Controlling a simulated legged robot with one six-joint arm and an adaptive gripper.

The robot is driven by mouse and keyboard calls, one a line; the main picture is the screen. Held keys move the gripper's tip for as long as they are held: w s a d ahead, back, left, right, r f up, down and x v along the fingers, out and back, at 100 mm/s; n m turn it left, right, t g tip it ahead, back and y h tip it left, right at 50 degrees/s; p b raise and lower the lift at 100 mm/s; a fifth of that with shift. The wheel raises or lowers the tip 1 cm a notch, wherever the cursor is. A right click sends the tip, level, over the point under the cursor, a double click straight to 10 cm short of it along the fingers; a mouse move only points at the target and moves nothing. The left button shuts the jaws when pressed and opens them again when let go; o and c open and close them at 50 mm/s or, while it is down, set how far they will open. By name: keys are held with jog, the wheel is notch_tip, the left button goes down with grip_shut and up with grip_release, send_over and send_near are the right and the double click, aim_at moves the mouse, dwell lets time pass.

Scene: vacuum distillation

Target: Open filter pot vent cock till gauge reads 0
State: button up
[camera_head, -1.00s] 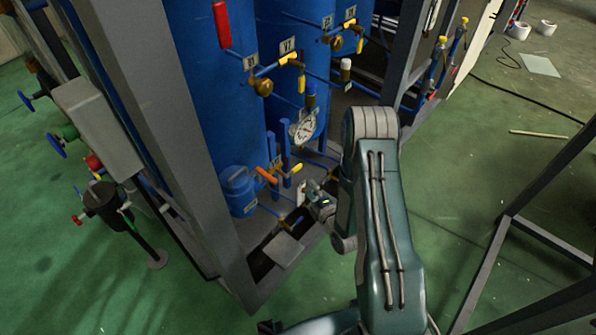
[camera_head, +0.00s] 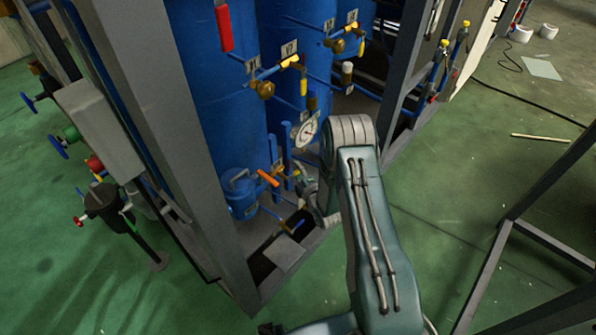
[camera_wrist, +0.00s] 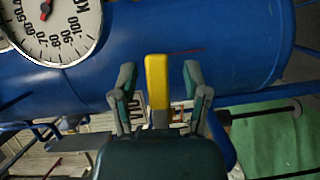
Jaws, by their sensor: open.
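In the wrist view a yellow valve handle (camera_wrist: 157,88) stands upright between the two fingers of my gripper (camera_wrist: 158,72). The gripper is open, with a gap on each side of the handle. A white tag behind it is partly covered. The gauge (camera_wrist: 52,22) is cut off at the upper left; its red needle points down among the higher numbers, and the 0 mark is out of frame. In the head view the gauge (camera_head: 306,131) hangs beside the blue vessels. My gripper (camera_head: 312,196) is low beside the frame, partly hidden by my arm.
An orange-handled valve (camera_head: 268,178) and a small blue pot (camera_head: 239,193) are left of my gripper. A grey frame post (camera_head: 190,130) stands further left. Several pipes and yellow handles lie above. Green floor (camera_head: 470,195) is open to the right.

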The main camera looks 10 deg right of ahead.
grip_shut()
dwell(0.3)
jog(key=m, duration=0.1)
jog(key=f+m+g, duration=0.1)
jog(key=m, duration=0.1)
jog(key=shift+s+a+f, duration=0.15)
jog(key=shift+f, duration=0.15)
jog(key=shift+s+a+f+m+g+y, duration=0.6)
jog(key=shift+m+g, duration=0.25)
jog(key=shift+m, duration=0.7)
jog(key=shift+s+a+f+m+g+y, duration=0.4)
jog(key=shift+a+m+g+y, duration=0.35)
jog(key=shift+m, duration=0.85)
jog(key=shift+s+a+f+m+g+y, duration=0.5)
jog(key=shift+m+g, duration=0.4)
jog(key=shift+m, duration=0.65)
jog(key=shift+a+f, duration=0.1)
